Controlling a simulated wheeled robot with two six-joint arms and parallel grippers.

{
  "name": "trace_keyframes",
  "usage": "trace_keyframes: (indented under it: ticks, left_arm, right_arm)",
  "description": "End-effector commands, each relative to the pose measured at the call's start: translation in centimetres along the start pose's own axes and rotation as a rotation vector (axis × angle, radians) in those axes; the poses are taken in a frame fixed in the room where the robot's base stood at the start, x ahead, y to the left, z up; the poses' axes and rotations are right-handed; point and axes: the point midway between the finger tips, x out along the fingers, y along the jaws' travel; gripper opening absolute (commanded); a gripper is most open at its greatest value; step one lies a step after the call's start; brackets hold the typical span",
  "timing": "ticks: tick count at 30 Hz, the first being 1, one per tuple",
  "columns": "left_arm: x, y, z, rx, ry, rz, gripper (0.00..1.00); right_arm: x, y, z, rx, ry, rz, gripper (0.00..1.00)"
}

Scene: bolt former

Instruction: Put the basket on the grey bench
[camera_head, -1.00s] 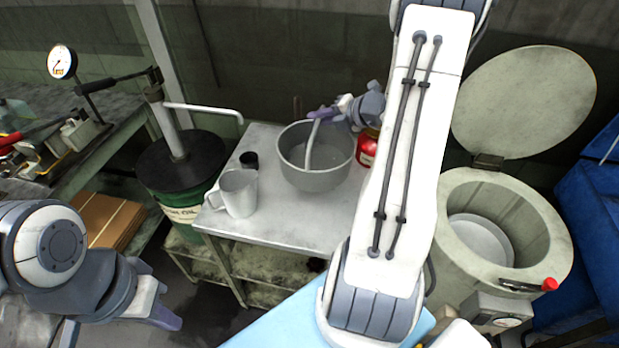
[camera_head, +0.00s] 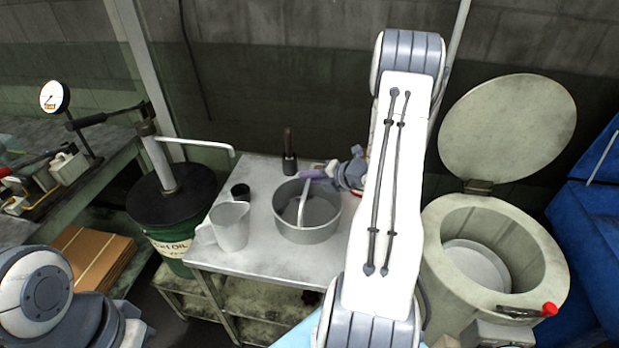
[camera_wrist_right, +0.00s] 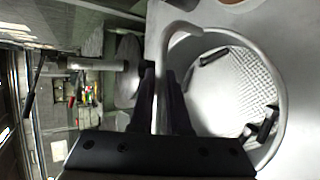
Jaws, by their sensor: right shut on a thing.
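The basket (camera_head: 322,232) is a grey round pan-like vessel with an arched handle. It is upright at or just above the top of the grey bench (camera_head: 262,262), to the right of the mug; contact underneath is hard to tell. My right gripper (camera_head: 322,174) is shut on its handle, near the far side of the rim. In the right wrist view the handle stands between my fingers (camera_wrist_right: 160,100), and the basket (camera_wrist_right: 283,105) has a meshed floor with several dark pieces in it. My left gripper (camera_head: 138,328) is low at the left, partly cut off, its jaws unclear.
A grey mug (camera_head: 230,228), a small dark cup (camera_head: 240,191) and a dark-handled tool (camera_head: 289,160) stand on the bench. A green oil drum (camera_head: 172,220) is to the left. An open round-lidded vessel (camera_head: 440,225) stands to the right. The bench front is clear.

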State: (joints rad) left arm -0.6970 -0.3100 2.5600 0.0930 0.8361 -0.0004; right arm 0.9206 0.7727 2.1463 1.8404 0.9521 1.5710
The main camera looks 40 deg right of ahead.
Motion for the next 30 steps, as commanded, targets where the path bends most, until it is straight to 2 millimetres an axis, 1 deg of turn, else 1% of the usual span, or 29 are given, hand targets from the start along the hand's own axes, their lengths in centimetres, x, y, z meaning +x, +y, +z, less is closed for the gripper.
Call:
trace_keyframes:
  ticks: [2, 3, 5, 14, 17, 20, 30]
  left_arm:
    - [0.2, 0.0, 0.0, 0.000, 0.000, 0.000, 0.00]
    - [0.2, 0.0, 0.0, 0.000, 0.000, 0.000, 0.00]
    - [0.1, 0.0, 0.0, 0.000, 0.000, 0.000, 0.00]
    - [0.1, 0.0, 0.0, 0.000, 0.000, 0.000, 0.00]
    - [0.0, 0.0, 0.0, 0.000, 0.000, 0.000, 0.00]
    - [0.1, 0.0, 0.0, 0.000, 0.000, 0.000, 0.00]
    - [0.3, 0.0, 0.0, 0.000, 0.000, 0.000, 0.00]
  right_arm:
    - [0.1, -0.1, 0.0, 0.000, -0.001, 0.002, 0.00]
    - [0.1, -0.2, -0.1, 0.000, 0.000, 0.000, 0.22]
    - [0.1, -0.2, -0.1, 0.000, 0.000, 0.000, 0.45]
    - [0.1, -0.1, 0.0, 0.000, 0.000, -0.001, 0.45]
    - [-0.3, 0.0, 0.1, 0.001, -0.001, -0.001, 0.45]
    - [-1.6, 0.0, 0.1, 0.001, -0.004, -0.001, 0.45]
    - [-8.8, 0.0, 0.1, 0.000, -0.005, -0.001, 0.45]
